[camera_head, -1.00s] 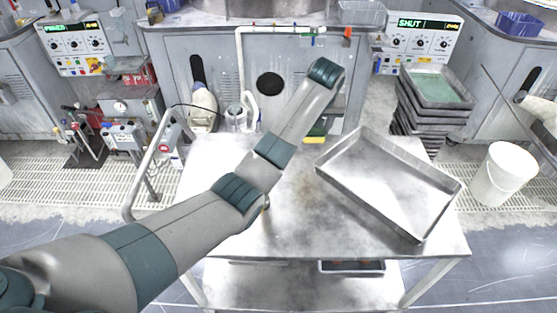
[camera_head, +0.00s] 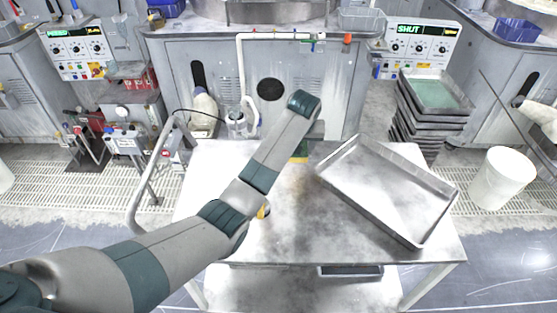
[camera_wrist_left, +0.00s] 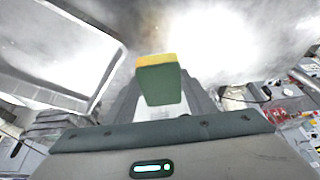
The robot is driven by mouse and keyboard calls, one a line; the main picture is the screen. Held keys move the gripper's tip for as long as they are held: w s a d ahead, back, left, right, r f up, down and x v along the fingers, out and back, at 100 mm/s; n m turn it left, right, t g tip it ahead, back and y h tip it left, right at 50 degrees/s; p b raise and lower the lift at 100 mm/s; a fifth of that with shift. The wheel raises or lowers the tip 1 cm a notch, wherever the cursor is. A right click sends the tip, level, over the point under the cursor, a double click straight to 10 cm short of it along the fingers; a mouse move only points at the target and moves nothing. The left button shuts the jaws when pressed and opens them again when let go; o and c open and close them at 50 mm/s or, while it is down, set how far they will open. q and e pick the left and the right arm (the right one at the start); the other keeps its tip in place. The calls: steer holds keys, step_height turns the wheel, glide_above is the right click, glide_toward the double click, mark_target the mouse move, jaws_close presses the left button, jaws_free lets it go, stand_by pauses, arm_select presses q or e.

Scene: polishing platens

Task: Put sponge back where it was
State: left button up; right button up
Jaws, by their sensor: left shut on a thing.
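The sponge (camera_wrist_left: 158,84), green with a yellow layer, is held in my left gripper (camera_wrist_left: 160,103) in the left wrist view. The gripper is shut on it. In the head view a small yellow part of the sponge (camera_head: 298,160) shows below my left wrist, over the back part of the metal table (camera_head: 290,235). My wrist hides most of the gripper there. I cannot tell whether the sponge touches the table. My right gripper is not in view.
A large empty metal tray (camera_head: 392,190) lies on the table, right of my left gripper. A curved metal rail (camera_head: 138,185) stands at the table's left. A small yellow patch (camera_head: 263,211) shows beside my left forearm, unclear what. Stacked trays (camera_head: 435,97) and a white bucket (camera_head: 502,177) stand right.

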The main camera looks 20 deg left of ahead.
arm_select(q)
steer(key=a+f, duration=0.1)
steer(key=a, duration=0.1)
steer(key=a+f+p, duration=0.1)
steer(key=s+a+f+p, duration=0.1)
steer(key=a, duration=0.1)
steer(key=shift+a, duration=0.3)
steer(key=shift+s+a+f, duration=0.1)
steer(key=shift+a+f, duration=0.2)
steer(key=shift+f, duration=0.1)
step_height(320, 180, down, 3)
steer(key=shift+r+p, duration=0.2)
steer(key=shift+p, duration=0.55)
steer(key=shift+f, duration=0.6)
steer(key=shift+f, duration=0.25)
